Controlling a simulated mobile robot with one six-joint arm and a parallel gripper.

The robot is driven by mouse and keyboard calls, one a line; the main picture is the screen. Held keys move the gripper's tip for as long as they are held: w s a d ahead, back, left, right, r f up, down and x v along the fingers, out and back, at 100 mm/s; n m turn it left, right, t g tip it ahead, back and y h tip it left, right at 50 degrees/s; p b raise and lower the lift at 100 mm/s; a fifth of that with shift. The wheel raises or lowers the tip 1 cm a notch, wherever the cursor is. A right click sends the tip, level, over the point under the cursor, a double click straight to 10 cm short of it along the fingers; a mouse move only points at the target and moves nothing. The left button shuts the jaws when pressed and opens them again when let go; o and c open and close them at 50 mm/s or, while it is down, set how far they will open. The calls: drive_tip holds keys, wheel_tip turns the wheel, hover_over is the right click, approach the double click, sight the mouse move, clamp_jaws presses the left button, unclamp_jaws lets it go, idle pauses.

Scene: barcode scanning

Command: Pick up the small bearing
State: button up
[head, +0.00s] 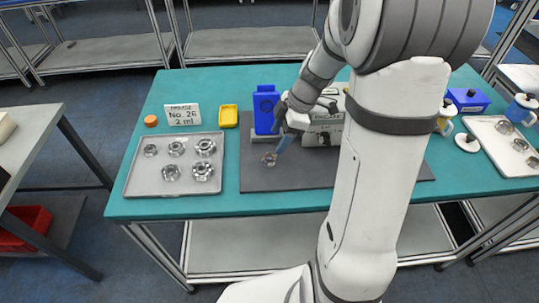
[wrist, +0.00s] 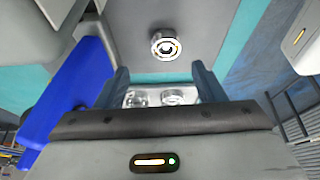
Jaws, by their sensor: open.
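A small round metal bearing (head: 269,159) lies on the dark grey mat (head: 262,180), near the mat's left side. In the wrist view the bearing (wrist: 166,45) shows as a shiny ring with a dark centre, ahead of the fingertips and roughly in line with the gap between them. My gripper (head: 281,144) hangs over the mat close to the bearing, its fingers pointing down. In the wrist view my gripper's fingers (wrist: 163,78) are spread apart, with no part held between them. I cannot tell the exact height of the fingertips above the mat.
A grey tray (head: 140,189) with several metal parts sits left of the mat. A yellow box (head: 228,116) and a white label sign (head: 183,115) stand behind the tray. The mat's front left is clear.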

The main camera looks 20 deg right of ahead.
sight(268, 158)
drive_tip(key=x, duration=0.2)
drive_tip(key=p+x, duration=0.1)
drive_tip(key=x, duration=0.3)
drive_tip(key=shift+s+a+f, duration=0.1)
drive_tip(key=shift+s+f, duration=0.05)
drive_tip(key=shift+s, duration=0.25)
drive_tip(key=shift+c, duration=0.2)
drive_tip(key=c, duration=1.1)
